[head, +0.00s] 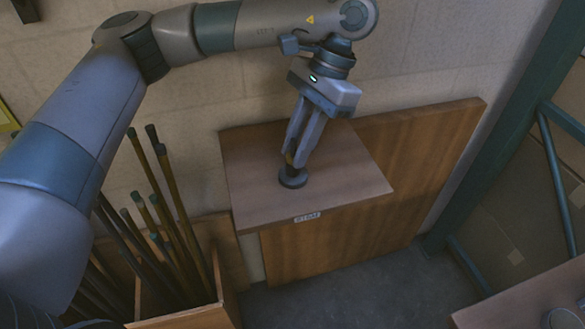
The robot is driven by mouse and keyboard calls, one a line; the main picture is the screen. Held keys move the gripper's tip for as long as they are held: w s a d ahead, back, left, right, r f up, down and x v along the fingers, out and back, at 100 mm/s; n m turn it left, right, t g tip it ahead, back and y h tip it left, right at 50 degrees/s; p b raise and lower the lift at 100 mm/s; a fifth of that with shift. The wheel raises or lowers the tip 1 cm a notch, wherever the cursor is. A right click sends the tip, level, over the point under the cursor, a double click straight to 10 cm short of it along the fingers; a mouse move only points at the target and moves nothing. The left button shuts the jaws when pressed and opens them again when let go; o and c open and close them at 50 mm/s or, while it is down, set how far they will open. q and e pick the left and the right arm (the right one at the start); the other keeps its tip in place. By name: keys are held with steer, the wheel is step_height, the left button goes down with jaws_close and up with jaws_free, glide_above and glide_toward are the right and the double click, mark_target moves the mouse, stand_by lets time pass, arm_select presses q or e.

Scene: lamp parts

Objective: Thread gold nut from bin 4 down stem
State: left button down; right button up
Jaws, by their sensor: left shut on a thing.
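My left gripper (291,158) points down over a small wooden shelf (350,178) with a label on its front edge. Its fingers are shut on a small gold piece that fits the gold nut (289,158), mostly hidden between the fingertips. Directly below is a dark round base (292,179) standing on the shelf. The stem cannot be made out apart from the fingers and the gold piece. Whether the nut is around the stem cannot be told. Bin 4 cannot be identified. My right gripper is not in view.
A wooden box (205,311) with several upright rods (172,205) stands left of the shelf, below my left arm. A wooden panel (420,160) is behind the shelf. A dark post (490,130) rises at the right. Another wooden surface (520,308) shows at lower right.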

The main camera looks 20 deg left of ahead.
arm_select(q)
steer(key=shift+s+d+f+m, duration=0.2)
steer(key=shift+f+m, duration=0.15)
steer(key=shift+m, duration=0.55)
steer(key=shift+t, duration=0.3)
steer(key=shift+m+y, duration=0.3)
steer(key=shift+m, duration=0.2)
steer(key=c, duration=1.5)
jaws_free()
steer(key=shift+d, duration=0.15)
steer(key=shift+w+r, duration=0.1)
steer(key=shift+r, duration=0.05)
